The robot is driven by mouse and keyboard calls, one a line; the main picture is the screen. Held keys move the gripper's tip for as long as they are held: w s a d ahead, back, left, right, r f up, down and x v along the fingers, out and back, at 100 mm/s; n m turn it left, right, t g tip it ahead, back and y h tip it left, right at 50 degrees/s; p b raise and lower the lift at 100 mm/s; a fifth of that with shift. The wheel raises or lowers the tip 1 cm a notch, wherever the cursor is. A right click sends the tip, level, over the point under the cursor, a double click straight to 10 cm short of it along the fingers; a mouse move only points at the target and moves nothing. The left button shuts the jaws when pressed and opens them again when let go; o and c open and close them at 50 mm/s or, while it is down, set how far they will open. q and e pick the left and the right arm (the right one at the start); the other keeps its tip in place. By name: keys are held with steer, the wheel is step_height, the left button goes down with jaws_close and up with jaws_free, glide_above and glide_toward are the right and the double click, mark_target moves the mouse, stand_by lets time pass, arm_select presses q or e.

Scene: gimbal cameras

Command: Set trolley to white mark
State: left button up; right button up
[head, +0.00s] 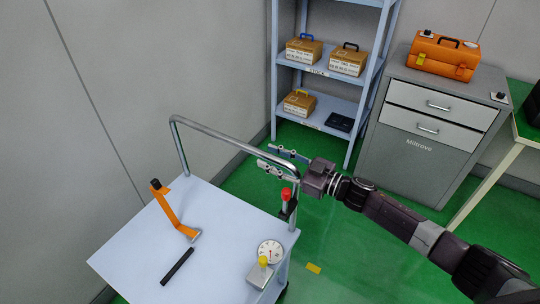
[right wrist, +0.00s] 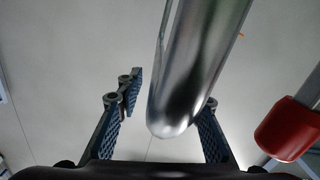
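The trolley (head: 222,222) has a pale blue-white top and a bent silver tube handle (head: 232,145) at its far side. My right gripper (head: 283,162) is at the right-hand bend of this handle, its arm coming from the right. In the right wrist view the handle tube (right wrist: 190,75) runs between the two spread fingers and partly covers the right one. The fingers look open, and contact with the tube cannot be told. A small yellow patch (head: 313,268) is on the green floor right of the trolley. No white mark shows. My left gripper is out of view.
A blue-grey shelf (head: 325,112) and grey cabinet (head: 418,150) stand behind. Walls are close left.

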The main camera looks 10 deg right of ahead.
steer(key=shift+w+a, duration=0.2)
jaws_close()
stand_by(0.5)
